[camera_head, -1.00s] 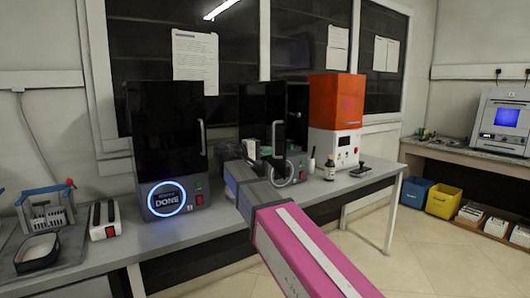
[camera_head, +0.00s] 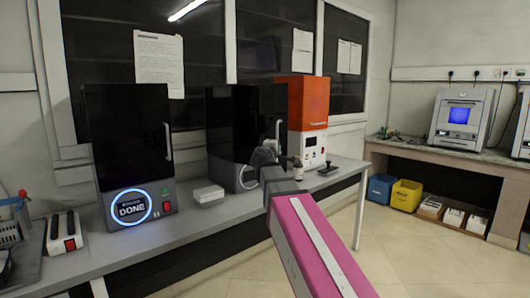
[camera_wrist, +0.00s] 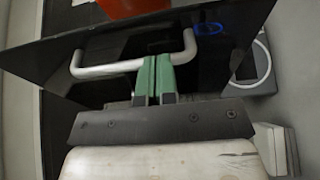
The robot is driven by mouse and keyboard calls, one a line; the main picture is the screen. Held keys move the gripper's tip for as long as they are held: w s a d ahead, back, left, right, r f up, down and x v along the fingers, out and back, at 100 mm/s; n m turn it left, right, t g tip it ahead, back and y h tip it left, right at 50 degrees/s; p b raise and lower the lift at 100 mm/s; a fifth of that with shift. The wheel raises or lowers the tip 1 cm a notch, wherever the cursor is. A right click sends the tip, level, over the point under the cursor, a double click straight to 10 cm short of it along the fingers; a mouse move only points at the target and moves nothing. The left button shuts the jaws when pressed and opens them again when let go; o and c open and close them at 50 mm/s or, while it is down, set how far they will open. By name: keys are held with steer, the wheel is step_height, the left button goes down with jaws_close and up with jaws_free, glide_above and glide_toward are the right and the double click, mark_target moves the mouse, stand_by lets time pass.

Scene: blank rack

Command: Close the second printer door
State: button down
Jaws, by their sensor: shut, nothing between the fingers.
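The second printer (camera_head: 232,120) stands mid-bench in the head view, with a dark glossy door and a pale vertical handle (camera_head: 278,130) at its right. My gripper (camera_head: 264,152) is in front of its lower right part, partly covering its base. In the wrist view the dark door (camera_wrist: 105,45) spans the top, with the pale handle (camera_wrist: 105,70) across it. My gripper's green fingers (camera_wrist: 157,78) are shut and empty, with their tips at the handle and door; I cannot tell whether they touch.
The first printer (camera_head: 120,140), with a lit blue DONE ring, stands to the left with its door closed. A white box (camera_head: 209,194) lies between the printers. An orange-topped machine (camera_head: 307,105) and small bottles stand to the right. The floor in front is clear.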

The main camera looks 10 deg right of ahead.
mark_target(286, 146)
steer(key=w+d, duration=0.2)
steer(key=w+d+n+y, duration=0.1)
steer(key=w+d, duration=0.1)
steer(key=w+d+y, duration=0.1)
steer(key=w+d, duration=0.1)
steer(key=w, duration=0.1)
steer(key=shift+n+t, duration=0.3)
steer(key=shift+t, duration=0.1)
steer(key=a+x, duration=0.2)
steer(key=x, duration=0.9)
steer(key=w+a+x, duration=0.1)
steer(key=a+x, duration=0.2)
steer(key=x, duration=0.9)
steer(key=shift+w, duration=0.5)
steer(key=shift+f, duration=0.1)
